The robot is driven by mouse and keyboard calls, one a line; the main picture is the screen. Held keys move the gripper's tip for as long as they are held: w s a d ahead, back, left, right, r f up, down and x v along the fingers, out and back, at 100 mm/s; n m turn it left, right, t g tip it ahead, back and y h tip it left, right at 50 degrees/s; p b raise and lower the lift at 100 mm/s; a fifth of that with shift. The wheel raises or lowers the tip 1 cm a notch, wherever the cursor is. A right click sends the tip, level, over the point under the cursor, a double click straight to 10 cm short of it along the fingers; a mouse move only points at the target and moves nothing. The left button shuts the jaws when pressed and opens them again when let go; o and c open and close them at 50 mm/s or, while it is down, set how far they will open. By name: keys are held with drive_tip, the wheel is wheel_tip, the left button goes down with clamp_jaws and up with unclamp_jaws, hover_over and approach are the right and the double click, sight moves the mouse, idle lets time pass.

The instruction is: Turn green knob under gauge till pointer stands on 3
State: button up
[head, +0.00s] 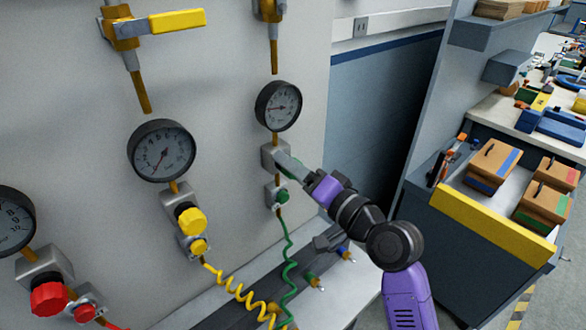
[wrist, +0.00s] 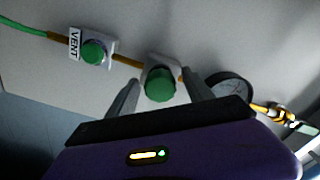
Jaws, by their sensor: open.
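The green knob (wrist: 159,84) sits on a grey block in the wrist view, below its gauge in the head view. In the head view my gripper mostly hides it. My gripper (wrist: 162,88) is open, with one finger on each side of the green knob. I cannot tell whether the fingers touch it. In the head view my gripper (head: 290,166) reaches the block from the right. The gauge (head: 278,106) above has a pointer lying toward the left of the dial; its numbers are too small to read surely. The gauge (wrist: 231,88) is partly hidden in the wrist view.
A smaller green VENT knob (head: 282,196) sits just below on the same line, with a coiled green hose (head: 289,250). To the left stand a yellow knob (head: 191,220) and a red knob (head: 48,298) with their gauges. A drawer with boxes (head: 495,165) stands right.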

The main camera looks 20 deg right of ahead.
drive_tip(key=b+v, duration=0.2)
drive_tip(key=v, duration=0.5)
drive_tip(key=shift+s, duration=0.25)
drive_tip(key=shift+d+r, duration=0.1)
drive_tip(key=shift+d, duration=0.05)
drive_tip(key=d+r+t+h, duration=0.2)
drive_tip(key=d+h, duration=0.1)
drive_tip(key=d, duration=0.1)
drive_tip(key=s+d+f+h, duration=0.1)
drive_tip(key=s+f+h, duration=0.45)
drive_tip(key=s, duration=0.35)
drive_tip(key=s+a+f+n+g+y, duration=0.1)
drive_tip(key=s+a+f+n, duration=0.1)
drive_tip(key=s, duration=0.7)
drive_tip(key=s+a+f+n+g+y, duration=0.1)
drive_tip(key=s+a+f+n+g, duration=0.1)
drive_tip(key=s+f, duration=0.3)
drive_tip(key=s+a+f+n+g+y, duration=0.1)
drive_tip(key=s+a+f+n, duration=0.2)
drive_tip(key=s, duration=1)
drive_tip(key=shift+a+f+n, duration=0.25)
drive_tip(key=shift+f+n, duration=0.15)
drive_tip(key=shift+f, duration=0.2)
